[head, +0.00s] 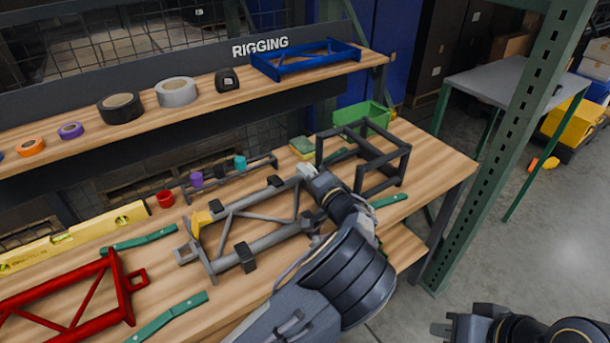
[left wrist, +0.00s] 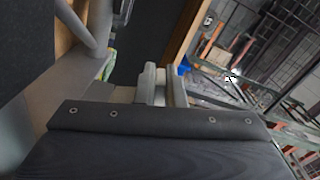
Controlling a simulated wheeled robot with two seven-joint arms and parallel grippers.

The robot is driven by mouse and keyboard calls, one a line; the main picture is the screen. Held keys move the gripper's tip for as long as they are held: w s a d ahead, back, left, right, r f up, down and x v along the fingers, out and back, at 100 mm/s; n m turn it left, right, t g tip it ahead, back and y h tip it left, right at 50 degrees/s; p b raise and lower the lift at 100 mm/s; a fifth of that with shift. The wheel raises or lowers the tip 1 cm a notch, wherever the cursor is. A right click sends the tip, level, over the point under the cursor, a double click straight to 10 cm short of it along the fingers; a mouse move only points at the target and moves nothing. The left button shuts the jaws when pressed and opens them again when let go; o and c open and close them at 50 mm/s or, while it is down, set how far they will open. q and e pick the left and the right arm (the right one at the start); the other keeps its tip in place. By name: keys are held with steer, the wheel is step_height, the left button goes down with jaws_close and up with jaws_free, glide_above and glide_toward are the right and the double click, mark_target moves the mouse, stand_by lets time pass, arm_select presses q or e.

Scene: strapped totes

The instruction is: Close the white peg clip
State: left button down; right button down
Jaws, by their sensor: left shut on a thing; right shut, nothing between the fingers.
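A grey tubular frame (head: 258,236) lies on the wooden bench, with a yellow clip (head: 203,218) at its left end and black blocks on its tubes. The white peg clip (head: 306,171) shows as a small pale piece at the frame's far right end, mostly hidden by my gripper. My left gripper (head: 314,178) is shut on it. In the left wrist view the pale fingers (left wrist: 163,82) are close together, and what is between them is hard to make out. My right gripper (head: 446,328) is shut and empty, low at the right, over the floor beyond the bench.
A black box frame (head: 372,173) stands just right of my left gripper, with a green bin (head: 362,117) behind it. A red frame (head: 125,290), yellow level (head: 75,238) and green straps (head: 139,239) lie left. The shelf (head: 205,98) overhangs the back.

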arm_select(q)
steer(key=m, duration=0.1)
steer(key=d+m+b, duration=0.1)
steer(key=shift+w+r+m, duration=0.3)
steer(key=shift+w+d+r+m, duration=0.2)
steer(key=shift+w+d+m, duration=0.1)
steer(key=shift+m, duration=0.55)
steer(key=shift+w+d+r+m, duration=0.15)
steer(key=shift+d+m, duration=0.1)
steer(key=shift+m, duration=0.6)
steer(key=c, duration=1.5)
jaws_free()
steer(key=shift+b+v, duration=0.7)
steer(key=shift+v, duration=3.25)
